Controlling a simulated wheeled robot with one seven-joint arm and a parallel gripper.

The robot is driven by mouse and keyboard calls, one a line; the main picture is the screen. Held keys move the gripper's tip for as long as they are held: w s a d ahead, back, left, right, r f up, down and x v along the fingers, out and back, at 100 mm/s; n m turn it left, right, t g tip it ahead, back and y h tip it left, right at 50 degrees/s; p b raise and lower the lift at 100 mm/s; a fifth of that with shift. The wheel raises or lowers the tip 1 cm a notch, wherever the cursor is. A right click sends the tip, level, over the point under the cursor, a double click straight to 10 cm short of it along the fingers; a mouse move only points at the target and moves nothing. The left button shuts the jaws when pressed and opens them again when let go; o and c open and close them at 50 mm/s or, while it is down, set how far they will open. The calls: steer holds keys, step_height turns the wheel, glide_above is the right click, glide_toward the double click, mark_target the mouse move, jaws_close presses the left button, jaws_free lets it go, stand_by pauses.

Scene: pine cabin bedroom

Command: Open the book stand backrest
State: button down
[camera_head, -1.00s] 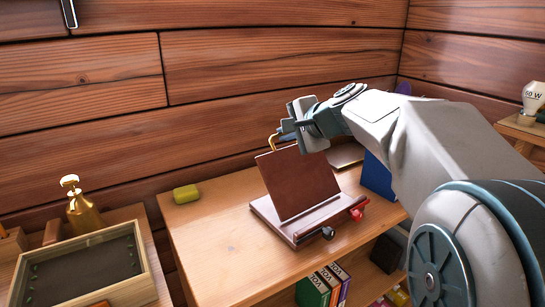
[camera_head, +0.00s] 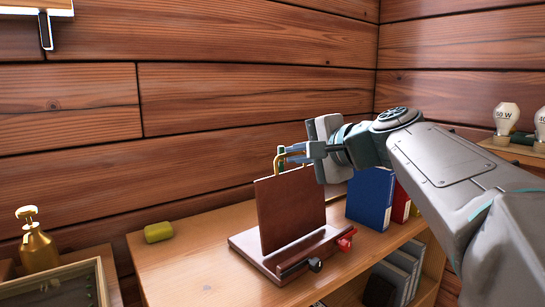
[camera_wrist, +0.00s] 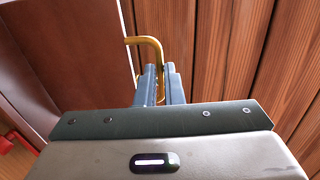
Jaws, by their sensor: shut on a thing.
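The book stand stands on the wooden desk, with a flat base (camera_head: 250,243) and a brown backrest panel (camera_head: 290,210) raised nearly upright from it. A gold handle (camera_head: 281,160) sticks up at the backrest's top edge; it also shows in the wrist view (camera_wrist: 150,42). My gripper (camera_head: 292,155) comes from the right and its fingers are shut on the gold handle, behind the top of the panel. In the wrist view, the fingers (camera_wrist: 160,85) hide part of the handle, and the backrest (camera_wrist: 65,55) fills the left side.
A blue book (camera_head: 371,198) and a red book (camera_head: 400,203) stand right of the stand. A gold pump bottle (camera_head: 38,245) and a tray (camera_head: 65,285) are further left. The plank wall is close behind.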

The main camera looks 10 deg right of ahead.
steer(key=shift+s+d+f+g, duration=0.1)
steer(key=shift+f+g, duration=0.2)
steer(key=shift+f, duration=0.6)
steer(key=c, duration=1.5)
jaws_free()
steer(key=shift+c, duration=0.2)
steer(key=shift+s+r, duration=0.1)
steer(key=shift+r, duration=0.15)
steer(key=shift+d, duration=0.1)
